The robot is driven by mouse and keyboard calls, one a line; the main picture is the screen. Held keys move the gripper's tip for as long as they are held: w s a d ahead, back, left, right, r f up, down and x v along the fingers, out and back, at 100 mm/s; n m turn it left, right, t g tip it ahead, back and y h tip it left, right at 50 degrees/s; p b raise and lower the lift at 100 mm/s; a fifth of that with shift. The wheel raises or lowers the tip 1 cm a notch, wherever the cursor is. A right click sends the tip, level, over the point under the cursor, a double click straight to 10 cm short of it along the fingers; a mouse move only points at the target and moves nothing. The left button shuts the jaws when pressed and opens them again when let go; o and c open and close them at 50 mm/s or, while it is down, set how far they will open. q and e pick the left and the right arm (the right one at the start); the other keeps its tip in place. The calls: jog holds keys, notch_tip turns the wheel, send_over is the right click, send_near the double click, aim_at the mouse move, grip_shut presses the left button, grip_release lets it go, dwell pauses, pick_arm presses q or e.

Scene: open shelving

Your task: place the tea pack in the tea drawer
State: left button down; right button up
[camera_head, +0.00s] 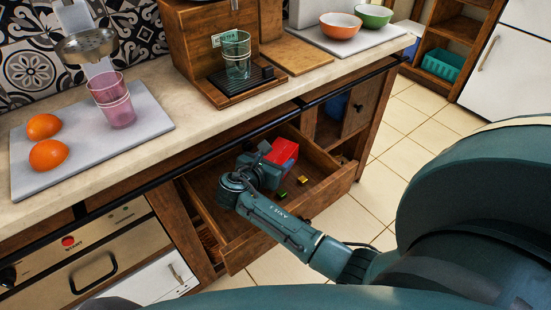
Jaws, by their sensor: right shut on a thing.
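The wooden drawer (334,184) under the counter is pulled open. A red box-shaped pack (284,151), which looks like the tea pack, is inside the drawer's outline toward the back right. My right gripper (266,166) reaches over the drawer's front and is shut on the red pack. The fingers are partly hidden by the wrist, and I cannot tell whether the pack touches the drawer floor. My left gripper is not in view.
Small yellow and green items (303,180) lie in the drawer. A dark rail (190,150) runs along the counter's front edge.

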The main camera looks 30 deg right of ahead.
jog(key=shift+f, duration=0.4)
jog(key=shift+f, duration=0.2)
jog(key=o, duration=0.8)
jog(key=shift+r, duration=0.1)
